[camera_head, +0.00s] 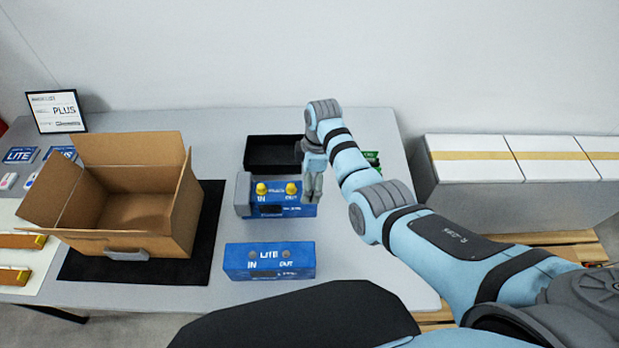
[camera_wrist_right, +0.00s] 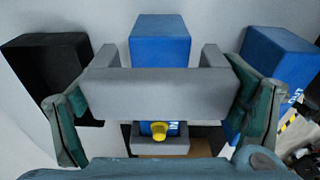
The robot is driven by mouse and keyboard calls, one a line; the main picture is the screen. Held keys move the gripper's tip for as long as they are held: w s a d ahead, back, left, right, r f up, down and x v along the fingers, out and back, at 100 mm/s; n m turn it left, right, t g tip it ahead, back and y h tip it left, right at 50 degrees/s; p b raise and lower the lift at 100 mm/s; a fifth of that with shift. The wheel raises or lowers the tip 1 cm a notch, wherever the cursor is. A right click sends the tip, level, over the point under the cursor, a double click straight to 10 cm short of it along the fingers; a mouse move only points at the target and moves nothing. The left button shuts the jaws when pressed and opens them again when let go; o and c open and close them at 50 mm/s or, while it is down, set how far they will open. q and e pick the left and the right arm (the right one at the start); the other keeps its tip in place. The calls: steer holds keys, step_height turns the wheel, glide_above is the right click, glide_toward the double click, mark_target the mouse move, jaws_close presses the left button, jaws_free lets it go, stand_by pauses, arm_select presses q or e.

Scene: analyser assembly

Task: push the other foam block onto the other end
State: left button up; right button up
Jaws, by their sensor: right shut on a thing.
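The blue analyser (camera_head: 275,205) with two yellow caps stands on the table. One grey foam block (camera_head: 243,195) is on its left end; that block also shows low in the right wrist view (camera_wrist_right: 160,148). My right gripper (camera_head: 312,188) is at the analyser's right end in the head view. It is shut on the other grey foam block (camera_wrist_right: 158,95), a U shape with its two arms toward the blue body. This block hides part of the analyser. Whether it touches the analyser I cannot tell. My left gripper is not in view.
A second blue LITE analyser (camera_head: 268,262) stands in front. A black tray (camera_head: 272,154) lies behind. An open cardboard box (camera_head: 131,210) stands on a black mat (camera_head: 205,230) at the left. White boxes (camera_head: 470,160) are at the right, beyond the table.

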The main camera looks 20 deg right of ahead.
steer(key=shift+f+b, duration=2.05)
steer(key=shift+f, duration=0.75)
stand_by(1.9)
steer(key=o, duration=0.7)
step_height(320, 180, up, 3)
steer(key=p, duration=0.3)
steer(key=shift+r+p, duration=0.7)
steer(key=shift+r, duration=1.3)
